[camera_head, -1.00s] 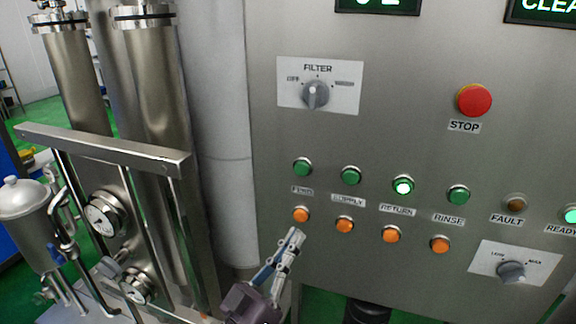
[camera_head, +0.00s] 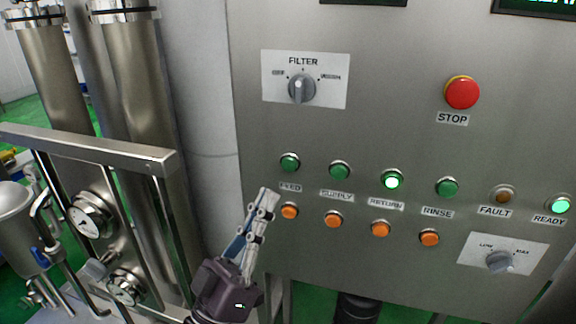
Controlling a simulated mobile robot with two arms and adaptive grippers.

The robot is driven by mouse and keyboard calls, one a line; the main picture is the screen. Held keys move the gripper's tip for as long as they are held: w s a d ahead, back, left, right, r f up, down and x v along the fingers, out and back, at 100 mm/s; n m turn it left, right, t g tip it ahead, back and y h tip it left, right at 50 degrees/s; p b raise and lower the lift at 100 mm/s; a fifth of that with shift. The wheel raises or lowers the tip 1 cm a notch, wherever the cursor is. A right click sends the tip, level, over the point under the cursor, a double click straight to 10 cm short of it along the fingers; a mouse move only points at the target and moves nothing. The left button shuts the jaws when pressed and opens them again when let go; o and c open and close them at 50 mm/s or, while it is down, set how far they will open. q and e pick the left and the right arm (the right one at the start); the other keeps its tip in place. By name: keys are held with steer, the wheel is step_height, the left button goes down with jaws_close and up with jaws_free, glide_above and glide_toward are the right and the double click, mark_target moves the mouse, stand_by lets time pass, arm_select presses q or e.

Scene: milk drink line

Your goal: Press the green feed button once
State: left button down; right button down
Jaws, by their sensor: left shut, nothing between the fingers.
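The green feed button (camera_head: 290,163) sits at the left end of the upper button row on the steel panel, above its FEED label (camera_head: 291,187). It is unlit. An orange button (camera_head: 289,211) sits just below that label. My left gripper (camera_head: 267,196) is shut and empty. Its fingertips point up, below and left of the feed button, and appear apart from it. How far they are from the panel is hard to tell. My right gripper is not in view.
More green buttons run right along the row; the return button (camera_head: 393,181) is lit. A red STOP button (camera_head: 462,92) and a FILTER knob (camera_head: 301,88) sit higher. Steel pipework with gauges (camera_head: 92,214) stands at the left, near my left arm.

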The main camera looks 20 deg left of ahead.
arm_select(q)
steer(key=shift+w+d+b, duration=0.15)
steer(key=shift+w+b, duration=0.25)
steer(key=shift+w, duration=3.5)
steer(key=shift+w, duration=0.45)
steer(key=shift+w, duration=0.4)
steer(key=shift+s, duration=0.9)
steer(key=s+p, duration=0.1)
steer(key=s, duration=0.4)
